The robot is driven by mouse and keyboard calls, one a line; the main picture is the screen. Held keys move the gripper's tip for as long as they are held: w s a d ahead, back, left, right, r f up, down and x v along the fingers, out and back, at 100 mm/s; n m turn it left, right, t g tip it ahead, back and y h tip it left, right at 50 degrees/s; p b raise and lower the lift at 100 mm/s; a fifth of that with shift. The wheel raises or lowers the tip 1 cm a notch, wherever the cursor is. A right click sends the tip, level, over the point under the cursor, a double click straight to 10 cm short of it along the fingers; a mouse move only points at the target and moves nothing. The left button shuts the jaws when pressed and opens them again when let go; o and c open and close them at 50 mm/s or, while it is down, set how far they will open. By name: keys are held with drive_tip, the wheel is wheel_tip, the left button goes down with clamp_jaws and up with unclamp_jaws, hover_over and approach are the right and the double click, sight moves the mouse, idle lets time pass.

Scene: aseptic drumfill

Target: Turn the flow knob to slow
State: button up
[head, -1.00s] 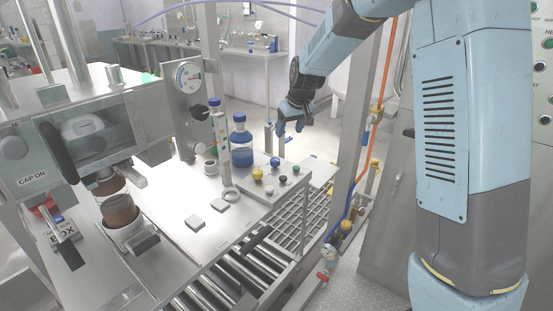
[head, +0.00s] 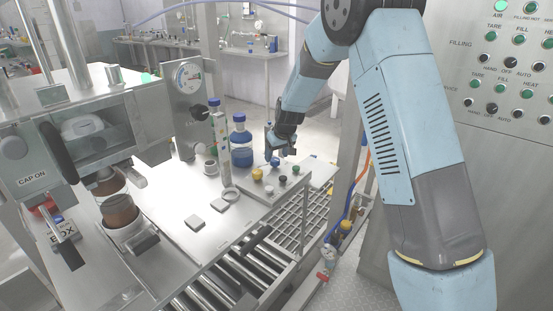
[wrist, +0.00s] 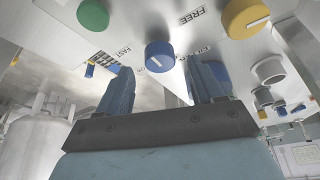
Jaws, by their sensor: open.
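I cannot read the mark's exact setting. My gripper (wrist: 161,80) is open, with one finger to each side of the blue knob in the picture; contact cannot be told. In the head view my gripper (head: 279,153) is at the panel's far side, and the blue knob (head: 275,161) is just below it.
A yellow knob (wrist: 245,17) labelled FREE and a green knob (wrist: 93,15) flank the blue one. White and black knobs (head: 269,190) are nearer in the head view. A blue-capped bottle (head: 241,150) stands left of my gripper. A steel post is to the right.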

sight(275, 163)
drive_tip(key=shift+x, duration=1.4)
drive_tip(key=c, duration=1)
drive_tip(key=shift+d, duration=0.1)
drive_tip(key=shift+c, duration=0.2)
